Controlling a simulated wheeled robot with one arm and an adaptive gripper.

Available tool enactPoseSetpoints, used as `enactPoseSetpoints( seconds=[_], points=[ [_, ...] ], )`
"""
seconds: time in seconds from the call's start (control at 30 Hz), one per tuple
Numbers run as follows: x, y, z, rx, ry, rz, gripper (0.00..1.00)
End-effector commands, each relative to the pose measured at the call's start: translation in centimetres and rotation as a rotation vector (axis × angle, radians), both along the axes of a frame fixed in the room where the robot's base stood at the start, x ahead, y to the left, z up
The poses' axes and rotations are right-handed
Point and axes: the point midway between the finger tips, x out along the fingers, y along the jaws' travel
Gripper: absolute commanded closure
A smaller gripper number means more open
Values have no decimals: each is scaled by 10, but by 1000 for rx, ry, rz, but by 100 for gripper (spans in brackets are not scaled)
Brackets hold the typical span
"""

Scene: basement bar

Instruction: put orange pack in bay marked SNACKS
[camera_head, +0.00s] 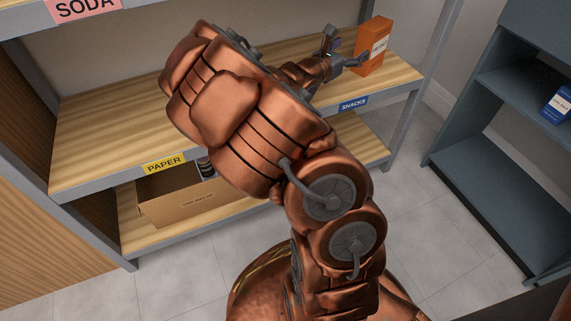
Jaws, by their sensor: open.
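The orange pack (373,47) stands upright on the wooden shelf (110,118), at its right end, above and behind the blue SNACKS label (353,104) on the shelf's front edge. My gripper (347,48) is open, just left of the pack, with its fingers spread. One finger lies close to the pack's left side; I cannot tell whether it touches. My arm covers the middle of the shelf and part of its front edge.
A yellow PAPER label (165,164) marks the left part of the same shelf. An open cardboard box (190,207) sits on the shelf below. A pink SODA label (84,8) is above. A dark shelf unit (505,165) with a blue pack (559,103) stands right.

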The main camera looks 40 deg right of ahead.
Motion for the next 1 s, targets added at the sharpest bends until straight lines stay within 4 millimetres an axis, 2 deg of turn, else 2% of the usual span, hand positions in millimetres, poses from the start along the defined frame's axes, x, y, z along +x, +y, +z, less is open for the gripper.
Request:
enactPoseSetpoints(
  seconds=[0.13, 0.27, 0.37, 0.47, 0.57, 0.67, 0.8, 0.9, 1.0],
  points=[
    [-29, 12, 20, 21, -169, -94, 18],
    [-77, 36, 28, 91, -424, -252, 18],
    [-114, 64, 20, 169, -611, -393, 18],
    [-144, 99, 0, 276, -774, -538, 18],
    [-168, 144, -25, 399, -902, -690, 18],
    [-185, 199, -51, 543, -994, -846, 18],
    [-202, 288, -81, 762, -1042, -1068, 18],
    [-211, 349, -89, 905, -1031, -1202, 18],
    [-219, 397, -90, 1009, -994, -1302, 18]
  ],
)
